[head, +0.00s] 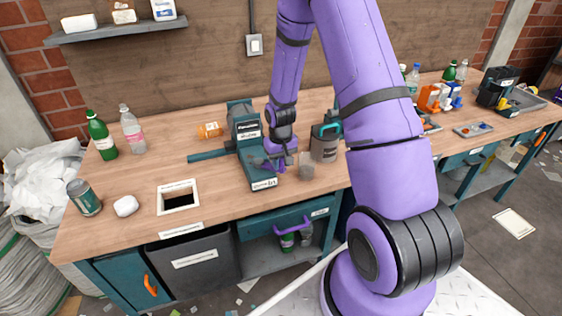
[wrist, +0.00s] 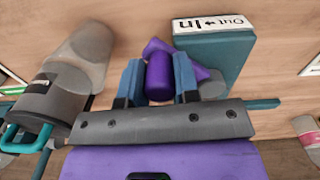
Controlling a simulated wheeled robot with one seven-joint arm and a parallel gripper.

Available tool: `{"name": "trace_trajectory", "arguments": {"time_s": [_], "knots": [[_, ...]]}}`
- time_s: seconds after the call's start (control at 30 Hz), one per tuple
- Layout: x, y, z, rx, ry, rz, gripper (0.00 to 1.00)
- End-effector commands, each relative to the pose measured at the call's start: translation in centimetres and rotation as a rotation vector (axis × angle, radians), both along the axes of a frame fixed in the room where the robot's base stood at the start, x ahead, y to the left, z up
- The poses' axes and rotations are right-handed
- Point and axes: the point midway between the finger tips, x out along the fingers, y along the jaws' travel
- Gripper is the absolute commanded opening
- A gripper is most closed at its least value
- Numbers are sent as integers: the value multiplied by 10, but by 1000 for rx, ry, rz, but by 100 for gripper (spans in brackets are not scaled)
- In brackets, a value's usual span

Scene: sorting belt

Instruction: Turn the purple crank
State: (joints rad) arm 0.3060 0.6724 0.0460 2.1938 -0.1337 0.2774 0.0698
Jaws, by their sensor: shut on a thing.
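My gripper (head: 277,160) reaches down to the teal machine (head: 263,182) on the workbench. In the wrist view, the two blue fingers of my gripper (wrist: 158,76) are closed on either side of the upright grip of the purple crank (wrist: 159,84). The crank's purple arm shows behind the fingers, beside the machine's teal base (wrist: 214,52), which bears a white "In/Out" label. In the head view the crank is mostly hidden by my gripper, so its exact angle is hard to tell.
A grey container with a teal handle (head: 324,143) and a translucent cup (head: 306,166) stand close to the right of my gripper. A square opening (head: 178,197) is in the benchtop. Bottles stand at both ends.

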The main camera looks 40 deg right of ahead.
Motion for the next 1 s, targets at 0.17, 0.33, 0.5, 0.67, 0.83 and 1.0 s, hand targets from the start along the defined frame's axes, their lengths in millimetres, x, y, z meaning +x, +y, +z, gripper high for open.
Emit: {"name": "trace_trajectory", "arguments": {"time_s": [0.17, 0.33, 0.5, 0.67, 0.83, 1.0], "knots": [[-3, 5, 0, 0, 0, -67, 0], [-7, 15, 0, -1, 2, -186, 0], [-11, 27, 0, -1, 1, -342, 0], [-13, 39, 0, -1, 1, -494, 0], [-12, 52, 0, -1, 1, -656, 0], [-10, 65, 0, -1, 1, -818, 0]]}}
